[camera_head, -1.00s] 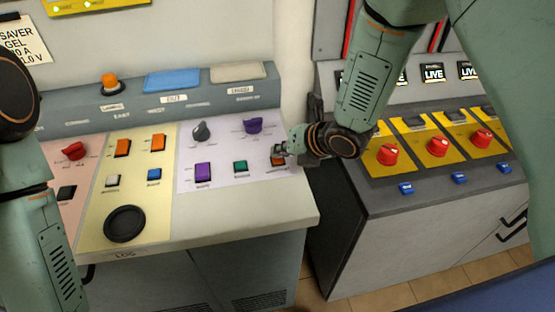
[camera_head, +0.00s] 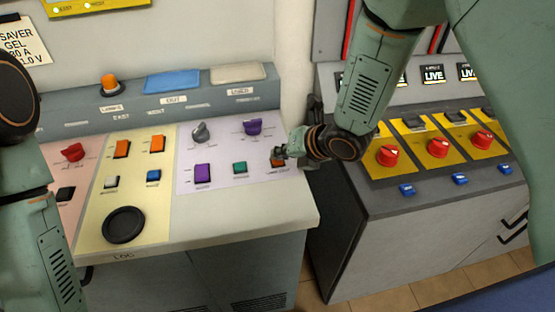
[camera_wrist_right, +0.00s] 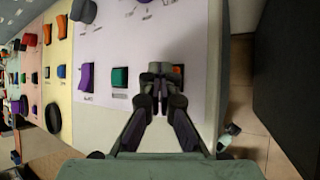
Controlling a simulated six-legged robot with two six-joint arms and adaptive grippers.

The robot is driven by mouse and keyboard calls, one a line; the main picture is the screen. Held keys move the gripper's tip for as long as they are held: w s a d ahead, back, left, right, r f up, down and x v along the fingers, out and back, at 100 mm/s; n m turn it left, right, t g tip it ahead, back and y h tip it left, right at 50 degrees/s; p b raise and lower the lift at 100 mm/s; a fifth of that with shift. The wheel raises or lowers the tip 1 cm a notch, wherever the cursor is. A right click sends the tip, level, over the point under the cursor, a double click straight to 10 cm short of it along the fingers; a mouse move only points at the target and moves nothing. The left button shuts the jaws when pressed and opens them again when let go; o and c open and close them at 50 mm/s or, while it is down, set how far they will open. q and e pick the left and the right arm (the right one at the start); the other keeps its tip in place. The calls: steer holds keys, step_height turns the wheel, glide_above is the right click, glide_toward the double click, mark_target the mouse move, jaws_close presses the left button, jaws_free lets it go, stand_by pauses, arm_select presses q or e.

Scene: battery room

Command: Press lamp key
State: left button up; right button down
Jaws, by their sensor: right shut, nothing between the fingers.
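The lilac panel (camera_head: 225,140) at the right of the sloping desk carries a purple key (camera_head: 203,172), a green key (camera_head: 240,168) and an orange key (camera_head: 279,163). The small labels are too blurred for me to tell which is the lamp key. My right gripper (camera_head: 279,152) is shut and empty, its tips over the orange key and partly hiding it. In the right wrist view the shut fingertips (camera_wrist_right: 160,75) lie just left of the orange key (camera_wrist_right: 178,75). I cannot tell whether they touch it. My left gripper is out of view.
A grey knob (camera_head: 200,132) and a purple knob (camera_head: 252,127) stand behind the keys. A cream panel with a round black part (camera_head: 125,225) lies to the left. A grey cabinet with red knobs (camera_head: 438,148) stands close on the right, beyond a narrow gap.

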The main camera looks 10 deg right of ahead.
mark_target(281, 162)
steer(key=shift+f, duration=0.25)
steer(key=shift+r, duration=0.1)
stand_by(0.4)
steer(key=shift+r+p, duration=0.4)
steer(key=shift+r, duration=0.4)
steer(key=shift+r+p, duration=1.75)
steer(key=shift+r, duration=0.8)
steer(key=shift+f, duration=0.1)
